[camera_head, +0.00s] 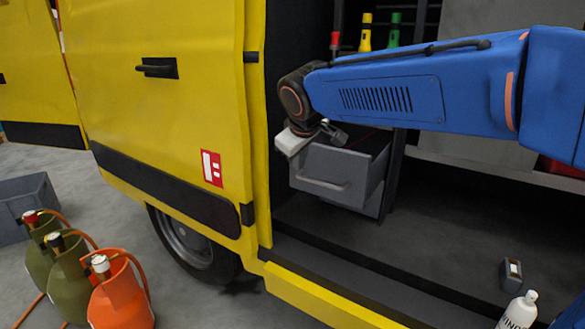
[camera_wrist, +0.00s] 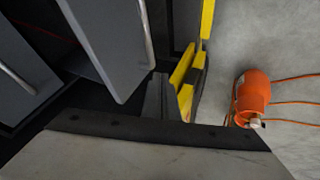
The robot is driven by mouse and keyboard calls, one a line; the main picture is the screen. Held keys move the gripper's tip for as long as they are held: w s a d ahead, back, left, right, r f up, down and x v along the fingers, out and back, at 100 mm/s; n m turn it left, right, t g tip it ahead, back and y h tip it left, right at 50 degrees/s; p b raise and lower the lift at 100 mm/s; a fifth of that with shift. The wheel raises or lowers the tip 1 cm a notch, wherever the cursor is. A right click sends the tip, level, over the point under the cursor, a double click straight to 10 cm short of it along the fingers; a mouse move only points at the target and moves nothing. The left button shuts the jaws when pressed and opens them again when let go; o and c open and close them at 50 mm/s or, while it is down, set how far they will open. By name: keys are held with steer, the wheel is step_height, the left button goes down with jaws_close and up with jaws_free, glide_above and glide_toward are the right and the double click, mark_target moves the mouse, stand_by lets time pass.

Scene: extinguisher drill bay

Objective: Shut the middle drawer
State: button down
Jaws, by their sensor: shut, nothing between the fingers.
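A grey drawer (camera_head: 325,174) with a bar handle stands pulled out of the dark cabinet (camera_head: 371,141) inside the yellow van. In the wrist view its front (camera_wrist: 110,45) juts out at the upper middle, with another handled front (camera_wrist: 22,70) set further back at left. I cannot tell for certain which level the open drawer is. My gripper (camera_wrist: 158,97) is shut and empty beside the jutting front; whether it touches is unclear. In the head view its pale end part (camera_head: 292,142) shows at the drawer's upper left, its fingertips not clearly visible.
The yellow van door panel (camera_head: 165,100) stands left of the cabinet. A yellow sill edge (camera_head: 320,300) runs below. Orange (camera_head: 118,298) and green cylinders stand on the floor at lower left, near a grey crate (camera_head: 30,195). A white bottle (camera_head: 518,312) is at lower right.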

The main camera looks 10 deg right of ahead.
steer(key=w+a, duration=0.3)
glide_toward(292, 175)
step_height(292, 175, down, 3)
steer(key=w, duration=0.1)
steer(key=shift+w+d+f+n, duration=0.15)
steer(key=shift+w+n, duration=0.25)
steer(key=shift+w, duration=0.4)
steer(key=w+d, duration=0.8)
steer(key=w, duration=0.1)
steer(key=w+d, duration=0.4)
steer(key=w, duration=0.1)
steer(key=shift+w+d, duration=0.25)
steer(key=shift+d, duration=0.15)
